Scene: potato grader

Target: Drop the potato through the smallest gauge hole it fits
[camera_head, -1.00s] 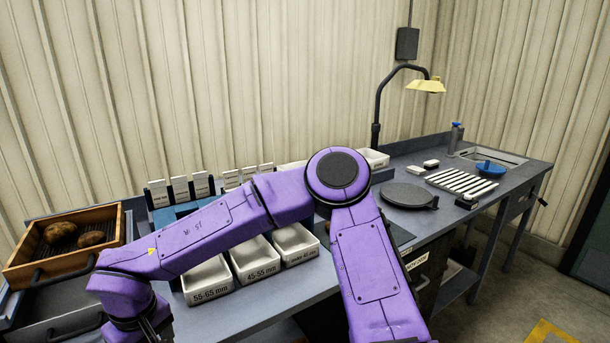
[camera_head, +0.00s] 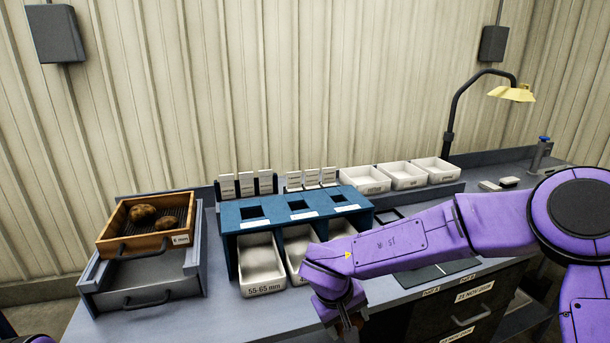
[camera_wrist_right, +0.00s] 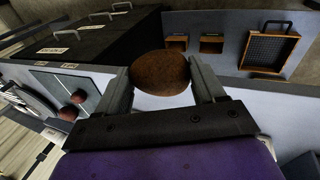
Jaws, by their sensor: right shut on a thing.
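A brown oval potato (camera_wrist_right: 160,73) sits between the two fingers of my right gripper (camera_wrist_right: 161,82) in the right wrist view, and the gripper is shut on it. My left gripper is not in view.
A wooden tray (camera_head: 118,243) with two potatoes (camera_head: 143,212) sits at the left on a grey drawer unit (camera_head: 150,272). Three white bins (camera_head: 408,182) stand at the back right. Cards stand behind the gauge. My right arm crosses over the bench's right half.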

